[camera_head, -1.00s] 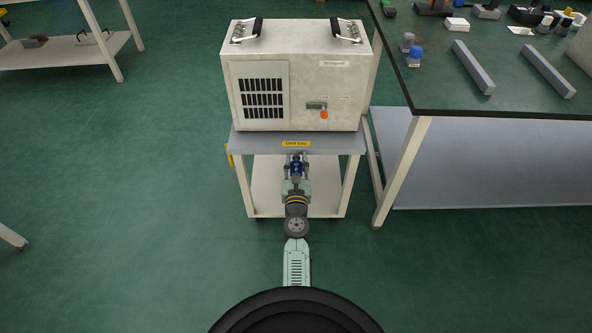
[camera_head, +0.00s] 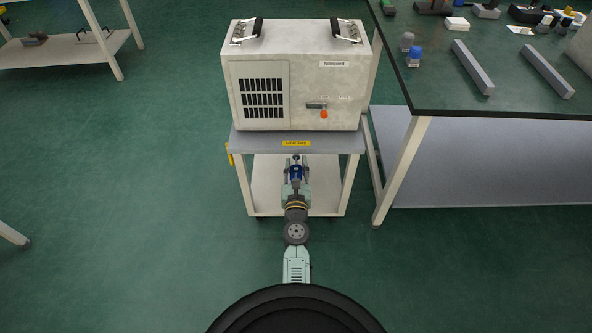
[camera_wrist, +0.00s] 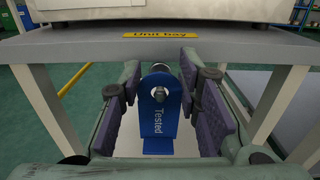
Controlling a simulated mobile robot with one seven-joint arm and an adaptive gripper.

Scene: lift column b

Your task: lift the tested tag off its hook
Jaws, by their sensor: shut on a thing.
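The blue tag (camera_wrist: 160,112), lettered "Tested", stands upright between my fingers in the wrist view. It also shows small and blue in the head view (camera_head: 296,172), below the cart's front edge. The round metal end of the hook (camera_wrist: 158,91) shows at the tag's upper part; I cannot tell whether the tag still bears on it. My gripper (camera_wrist: 170,108) is shut on the tag, with its dark pads at the left and right sides. In the head view my gripper (camera_head: 295,171) is in front of the cart's open lower space.
The cart top (camera_head: 240,142), labelled "Unit bay", lies just above my gripper and carries a large pale box (camera_head: 300,75). Cart legs (camera_head: 243,190) stand on either side. A green-topped bench (camera_head: 440,95) is at the right.

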